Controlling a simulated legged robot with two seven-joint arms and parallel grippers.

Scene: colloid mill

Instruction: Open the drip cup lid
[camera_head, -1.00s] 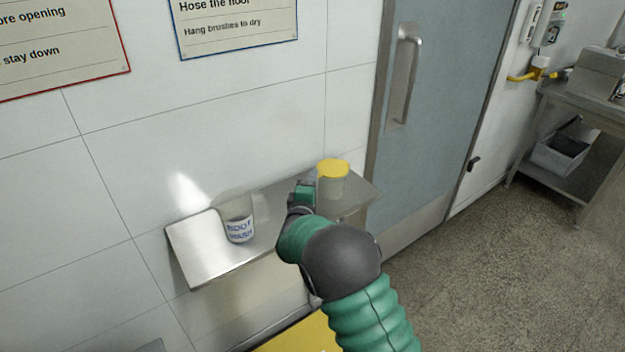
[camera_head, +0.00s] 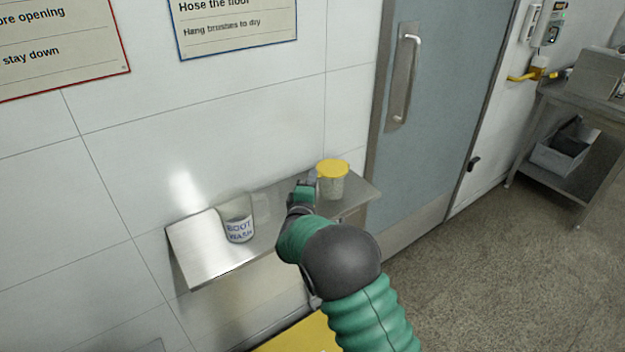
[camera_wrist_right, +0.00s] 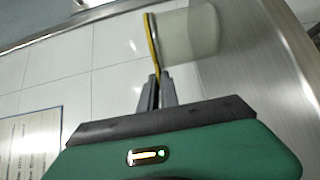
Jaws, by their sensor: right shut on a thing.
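The drip cup (camera_head: 333,187) is a clear, see-through cup on the right part of the steel shelf, upright. Its yellow lid (camera_head: 333,168) lies flat across the top and looks closed. My right gripper (camera_head: 311,177) is at the left side of the cup, at lid height. In the right wrist view the fingers (camera_wrist_right: 156,78) are shut on the near edge of the yellow lid (camera_wrist_right: 152,40), with the clear cup (camera_wrist_right: 190,33) just beside them. The fingertips are small in the head view. My left gripper is not in view.
The tiled wall is close behind. A grey door (camera_head: 435,110) with a handle (camera_head: 404,80) is to the right.

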